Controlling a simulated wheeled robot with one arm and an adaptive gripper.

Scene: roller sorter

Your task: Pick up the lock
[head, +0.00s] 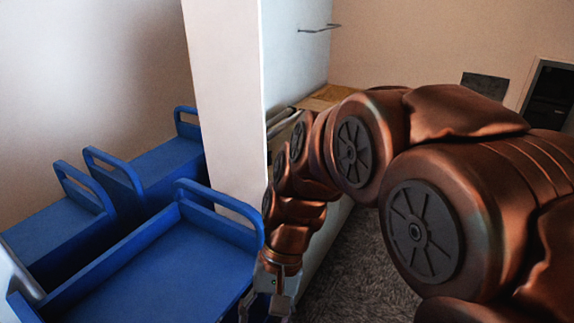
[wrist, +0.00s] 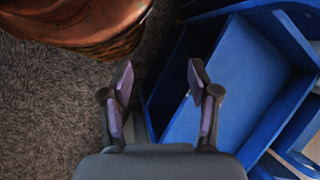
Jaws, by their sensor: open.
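I cannot make out a lock in either view. My gripper (wrist: 160,80) is open in the wrist view, with its two fingers apart and nothing between them. The gripper points down over the edge of a blue cart, with carpet to the left. In the head view my gripper (head: 267,308) is at the bottom centre, beside the right edge of the nearest blue cart, and its fingertips are cut off by the frame.
The nearest blue cart (head: 165,265) has a bare tray and a raised handle. More blue carts (head: 160,163) stand behind it. A white partition (head: 225,80) rises at centre. Carpeted floor (head: 365,270) shows right of it. The wrist view also shows the blue cart (wrist: 235,75) and carpet (wrist: 50,100).

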